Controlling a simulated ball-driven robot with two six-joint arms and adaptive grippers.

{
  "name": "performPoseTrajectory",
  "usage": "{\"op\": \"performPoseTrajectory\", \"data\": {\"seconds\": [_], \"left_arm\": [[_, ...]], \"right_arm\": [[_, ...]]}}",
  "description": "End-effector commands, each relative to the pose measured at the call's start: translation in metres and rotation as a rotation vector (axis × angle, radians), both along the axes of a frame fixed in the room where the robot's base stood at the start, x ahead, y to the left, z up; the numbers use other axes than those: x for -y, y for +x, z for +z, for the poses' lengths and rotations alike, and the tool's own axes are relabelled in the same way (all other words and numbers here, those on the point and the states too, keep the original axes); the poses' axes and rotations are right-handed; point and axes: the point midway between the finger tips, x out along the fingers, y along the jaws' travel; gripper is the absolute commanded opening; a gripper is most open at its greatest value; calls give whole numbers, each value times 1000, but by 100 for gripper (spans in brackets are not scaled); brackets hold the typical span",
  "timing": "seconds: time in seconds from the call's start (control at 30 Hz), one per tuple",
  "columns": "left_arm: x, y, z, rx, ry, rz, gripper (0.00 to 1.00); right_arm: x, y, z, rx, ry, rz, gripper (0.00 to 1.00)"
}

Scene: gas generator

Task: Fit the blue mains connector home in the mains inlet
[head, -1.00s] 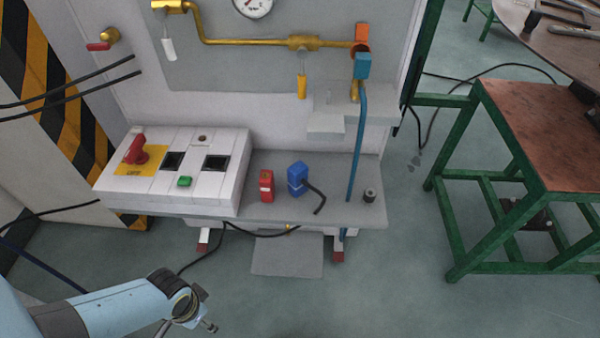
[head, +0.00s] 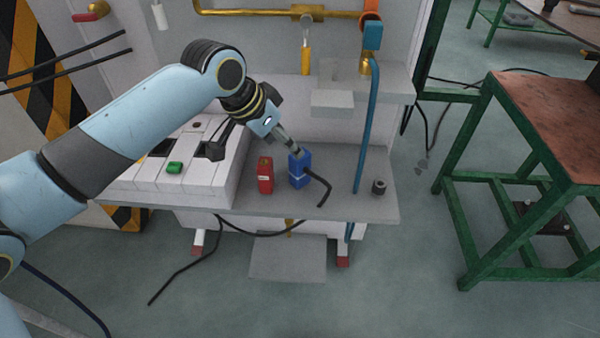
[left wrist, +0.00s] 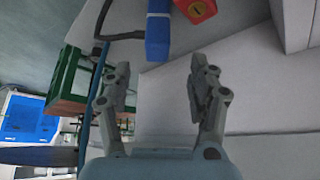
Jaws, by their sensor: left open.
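The blue mains connector (head: 299,178) stands on the grey shelf with its black cable bending off to the right. My left gripper (head: 293,148) reaches down to the connector's top in the head view. In the left wrist view the gripper (left wrist: 158,75) has its two fingers spread, and the connector (left wrist: 158,35) lies ahead, in line with the gap between them. Nothing shows held. The white sloped panel has dark square openings; one (head: 160,147) is partly hidden by my arm. I cannot tell which is the mains inlet. My right gripper is in neither view.
A red block (head: 265,175) stands close left of the connector; it also shows in the left wrist view (left wrist: 197,9). A blue upright pipe (head: 366,125) and a small dark cylinder (head: 379,187) are to the right.

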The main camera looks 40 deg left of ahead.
Motion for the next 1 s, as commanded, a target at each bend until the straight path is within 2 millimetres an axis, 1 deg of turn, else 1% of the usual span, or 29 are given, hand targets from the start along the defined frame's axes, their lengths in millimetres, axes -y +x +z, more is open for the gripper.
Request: {"op": "performPoseTrajectory", "data": {"seconds": [0.03,0.27,0.43,0.53,0.63,0.83,0.87,1.0], "left_arm": [[1,4,-9,0,-2,1,60],[4,15,-25,1,-1,1,60],[12,30,-48,0,-2,1,60],[13,36,-59,-1,0,1,60],[14,39,-63,0,0,-1,60],[13,39,-63,0,1,0,60],[13,39,-63,0,1,0,57],[13,39,-63,0,1,0,39]], "right_arm": [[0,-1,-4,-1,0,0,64],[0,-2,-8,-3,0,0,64],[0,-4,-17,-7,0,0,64],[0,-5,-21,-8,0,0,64],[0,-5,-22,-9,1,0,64],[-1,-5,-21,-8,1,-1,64],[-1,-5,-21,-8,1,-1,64],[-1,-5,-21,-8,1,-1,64]]}}
